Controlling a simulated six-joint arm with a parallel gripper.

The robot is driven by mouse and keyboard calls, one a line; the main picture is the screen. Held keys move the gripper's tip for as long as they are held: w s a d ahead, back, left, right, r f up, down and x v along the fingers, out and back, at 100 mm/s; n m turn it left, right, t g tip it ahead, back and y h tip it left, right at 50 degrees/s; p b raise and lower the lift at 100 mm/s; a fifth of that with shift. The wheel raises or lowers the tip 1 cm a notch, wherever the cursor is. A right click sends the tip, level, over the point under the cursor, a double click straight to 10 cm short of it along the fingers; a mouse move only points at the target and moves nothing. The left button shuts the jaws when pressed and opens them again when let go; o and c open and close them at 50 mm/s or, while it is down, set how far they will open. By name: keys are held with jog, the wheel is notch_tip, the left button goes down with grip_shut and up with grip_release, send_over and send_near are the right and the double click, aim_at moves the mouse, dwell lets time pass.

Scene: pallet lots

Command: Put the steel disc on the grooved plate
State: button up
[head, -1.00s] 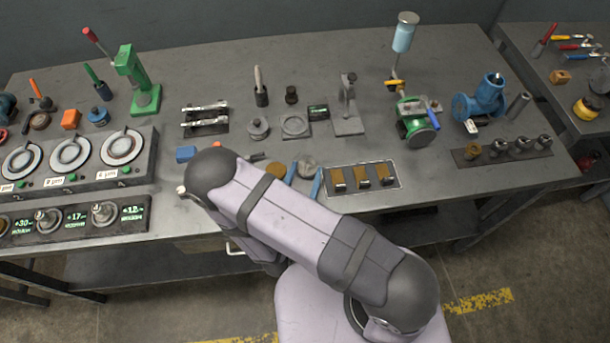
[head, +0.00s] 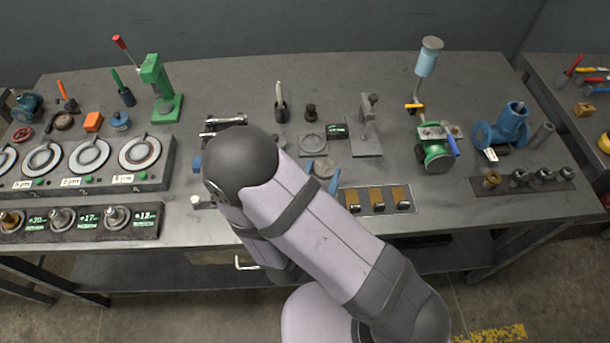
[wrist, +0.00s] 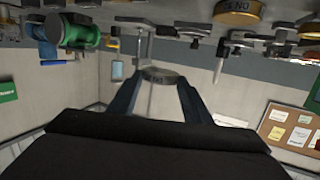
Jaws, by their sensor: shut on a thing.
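The steel disc (head: 325,168) is a small grey round piece, partly hidden behind my arm in the head view. My gripper (wrist: 160,84) is shut on it, and the disc (wrist: 164,76) shows edge-on between the two dark blue fingertips in the wrist view. Three full round plates with ringed faces sit on a long grey block at the left; the nearest to me is the right one (head: 146,154). A square plate with a round ring (head: 312,142) lies beyond the disc. I cannot tell from these frames which one is the grooved plate.
A tray (head: 396,187) with brass-coloured blocks lies right of my gripper. A grey stand (head: 366,130) and a green-and-blue valve (head: 434,150) stand farther right. A rack with lit readouts (head: 80,238) lies at the front left. Bare tabletop shows at the back.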

jog(key=w+a+r+n+t+y+b, duration=0.1)
jog(key=a+r+n+y+b, duration=0.15)
jog(key=a+b, duration=0.7)
jog(key=a+r+n+y+b, duration=0.15)
jog(key=a+y+b, duration=0.3)
jog(key=a, duration=0.95)
jog(key=shift+h, duration=0.5)
jog(key=shift+w+f, duration=0.2)
jog(key=shift+f, duration=5.1)
jog(key=shift+f+b, duration=0.1)
jog(key=shift+b, duration=0.25)
jog(key=o, duration=1.3)
jog(key=shift+f, duration=0.1)
jog(key=shift+s+r, duration=0.1)
jog(key=shift+r, duration=0.1)
jog(key=s, duration=0.4)
jog(key=s+r, duration=0.1)
jog(key=s, duration=0.3)
jog(key=s+b, duration=0.1)
jog(key=s, duration=0.2)
jog(key=shift+s+r, duration=0.35)
jog(key=shift+s, duration=0.05)
